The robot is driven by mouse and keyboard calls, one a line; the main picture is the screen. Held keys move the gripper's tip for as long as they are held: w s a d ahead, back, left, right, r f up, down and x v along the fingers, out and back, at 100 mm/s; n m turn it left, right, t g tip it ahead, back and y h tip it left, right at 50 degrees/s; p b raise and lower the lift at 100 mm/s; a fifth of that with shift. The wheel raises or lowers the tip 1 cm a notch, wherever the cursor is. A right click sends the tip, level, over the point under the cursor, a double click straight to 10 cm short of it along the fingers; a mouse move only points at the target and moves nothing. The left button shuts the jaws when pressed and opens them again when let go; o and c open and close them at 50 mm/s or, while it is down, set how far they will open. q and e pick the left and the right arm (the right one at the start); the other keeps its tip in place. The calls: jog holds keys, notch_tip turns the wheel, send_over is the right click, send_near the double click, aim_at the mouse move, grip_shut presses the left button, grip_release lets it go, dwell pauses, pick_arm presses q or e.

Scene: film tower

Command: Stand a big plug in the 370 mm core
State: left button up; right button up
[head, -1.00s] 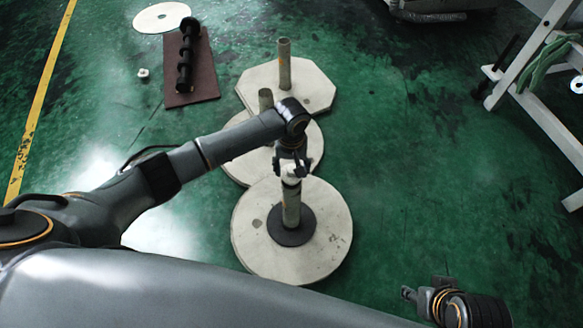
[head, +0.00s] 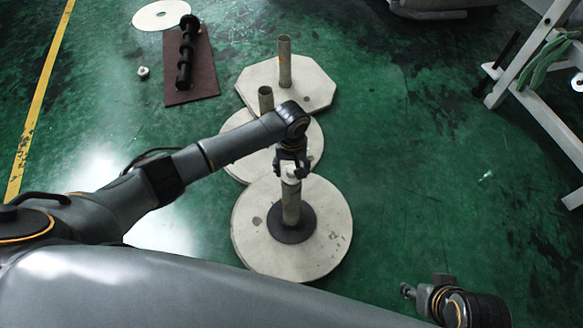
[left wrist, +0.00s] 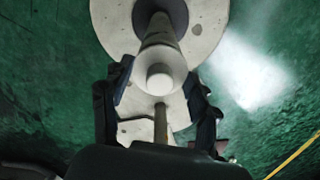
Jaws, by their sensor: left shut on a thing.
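My left gripper (head: 292,170) is above the front core (head: 291,208), a grey-tan upright tube through a black disc on a round pale plate. It is shut on a white plug (left wrist: 160,78), its fingers on either side. In the left wrist view the plug is in line with the core's top; I cannot tell how far it sits in it. Two other upright cores stand behind, a middle core (head: 265,100) and a far core (head: 285,62). Which is the 370 mm one is not readable. My right gripper (head: 408,292) is at the lower right, its jaws unclear.
A small white piece (head: 143,72) lies on the green floor beside a brown mat (head: 205,85) bearing a black rod (head: 186,55). A pale disc (head: 161,15) lies beyond. A white frame (head: 535,100) stands at the right. The floor right of the plates is clear.

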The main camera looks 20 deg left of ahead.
pick_arm(q)
jog(key=shift+f, duration=0.5)
jog(key=o, duration=1.2)
notch_tip(320, 180, up, 12)
jog(key=shift+f, duration=0.1)
